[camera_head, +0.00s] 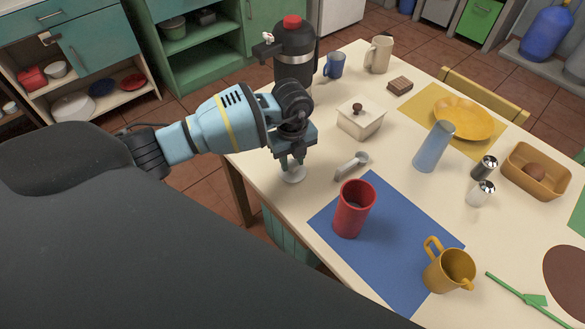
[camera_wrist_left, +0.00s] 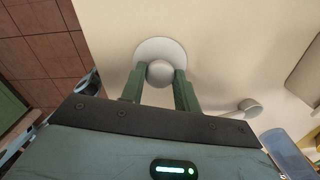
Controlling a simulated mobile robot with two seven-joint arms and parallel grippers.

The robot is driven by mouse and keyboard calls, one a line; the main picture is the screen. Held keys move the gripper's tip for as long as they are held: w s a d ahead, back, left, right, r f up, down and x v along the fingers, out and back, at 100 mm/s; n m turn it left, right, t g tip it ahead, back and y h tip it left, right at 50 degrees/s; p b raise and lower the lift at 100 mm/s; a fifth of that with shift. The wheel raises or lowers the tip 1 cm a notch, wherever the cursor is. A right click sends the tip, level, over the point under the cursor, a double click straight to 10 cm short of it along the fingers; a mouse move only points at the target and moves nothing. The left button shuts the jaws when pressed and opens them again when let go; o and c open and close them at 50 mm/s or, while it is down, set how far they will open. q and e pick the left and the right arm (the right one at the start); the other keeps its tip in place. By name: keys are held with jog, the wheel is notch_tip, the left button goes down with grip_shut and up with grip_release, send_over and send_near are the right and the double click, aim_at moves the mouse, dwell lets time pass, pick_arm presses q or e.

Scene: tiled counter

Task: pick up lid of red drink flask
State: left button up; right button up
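The red flask (camera_head: 352,212) stands upright and without a lid on a blue placemat (camera_head: 391,249). A pale round lid with a ball knob (camera_head: 293,176) is at the table's near left edge, left of the flask. My left gripper (camera_head: 292,162) points down over it. In the left wrist view, the green fingers (camera_wrist_left: 160,84) stand one on each side of the knob of the lid (camera_wrist_left: 150,49). The fingers are apart and close to the knob; whether they press on it cannot be told. My right gripper is not in view.
A grey scoop-like utensil (camera_head: 351,166) and a white lidded box (camera_head: 360,121) stand near the left gripper. A black flask with a red top (camera_head: 294,55) is behind my arm. A yellow jug (camera_head: 449,267) is right of the red flask.

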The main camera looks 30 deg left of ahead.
aim_at(292, 164)
pick_arm(q)
jog(key=shift+c, duration=1.1)
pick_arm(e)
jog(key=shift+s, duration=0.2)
pick_arm(q)
jog(key=shift+r, duration=0.15)
jog(key=shift+r, duration=0.3)
jog(key=r, duration=0.2)
jog(key=shift+s+d+r, duration=0.1)
jog(key=shift+s+r, duration=0.15)
jog(key=shift+r, duration=0.15)
jog(key=s+d, duration=0.2)
jog(key=s, duration=0.5)
jog(key=s+d+r+p, duration=0.1)
jog(key=s+d, duration=0.2)
jog(key=s, duration=0.4)
jog(key=shift+s+r, duration=0.15)
jog(key=shift+s, duration=0.1)
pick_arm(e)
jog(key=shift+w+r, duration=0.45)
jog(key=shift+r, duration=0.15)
pick_arm(q)
jog(key=shift+d, duration=0.1)
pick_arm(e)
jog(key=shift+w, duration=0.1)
